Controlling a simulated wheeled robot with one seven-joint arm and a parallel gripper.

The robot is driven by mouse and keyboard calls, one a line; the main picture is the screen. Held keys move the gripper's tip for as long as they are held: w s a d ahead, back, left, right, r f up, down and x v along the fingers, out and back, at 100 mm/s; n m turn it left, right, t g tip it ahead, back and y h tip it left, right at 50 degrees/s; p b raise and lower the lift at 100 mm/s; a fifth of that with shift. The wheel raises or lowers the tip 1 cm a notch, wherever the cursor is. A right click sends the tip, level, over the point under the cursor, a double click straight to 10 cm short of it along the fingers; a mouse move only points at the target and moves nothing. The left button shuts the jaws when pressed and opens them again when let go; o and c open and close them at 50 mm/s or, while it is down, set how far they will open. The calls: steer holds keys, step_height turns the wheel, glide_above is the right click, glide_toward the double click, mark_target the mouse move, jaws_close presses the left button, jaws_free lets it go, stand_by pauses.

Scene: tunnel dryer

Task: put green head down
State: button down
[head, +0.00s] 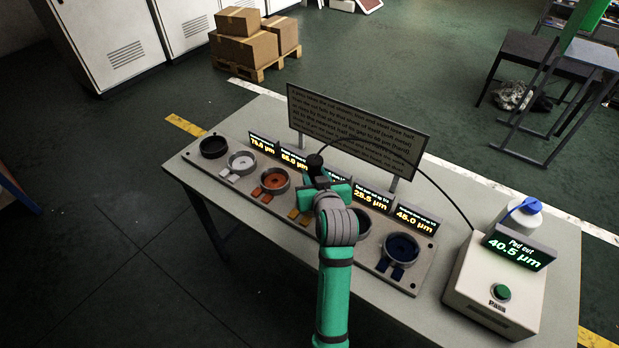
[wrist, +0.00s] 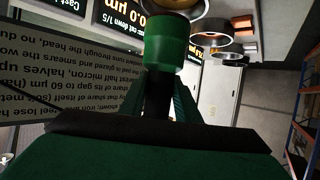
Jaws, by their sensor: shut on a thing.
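My gripper (head: 325,190) is above the middle of the rack (head: 415,283) on the table. It is shut on the green head (wrist: 168,48), a green cylinder with a dark end and a dark stem. The stem is between my fingers (wrist: 157,98) in the wrist view. In the head view the head is mostly hidden by my gripper and wrist; a black knob (head: 314,160) shows just beyond them. I cannot tell whether the head touches a cup. A black cable arcs from there to the right.
The rack has a black cup (head: 213,147), a white cup (head: 241,162), an orange cup (head: 275,180) and a blue cup (head: 401,248). Small displays and a text sign (head: 355,130) stand behind. A box with a green button (head: 501,292) and a "Pad out 40.5 µm" display (head: 518,249) is at right.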

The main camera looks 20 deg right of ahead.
mark_target(313, 182)
steer(key=shift+w+f, duration=0.25)
steer(key=shift+w+a+f, duration=0.1)
steer(key=shift+w+f, duration=0.05)
steer(key=shift+f, duration=0.75)
steer(key=shift+w+a+f, duration=0.1)
steer(key=shift+w+f, duration=0.05)
steer(key=shift+f, duration=0.75)
steer(key=shift+d+f, duration=0.1)
steer(key=shift+d, duration=0.05)
steer(key=c, duration=1.3)
jaws_free()
steer(key=shift+f, duration=0.15)
steer(key=shift+c, duration=0.2)
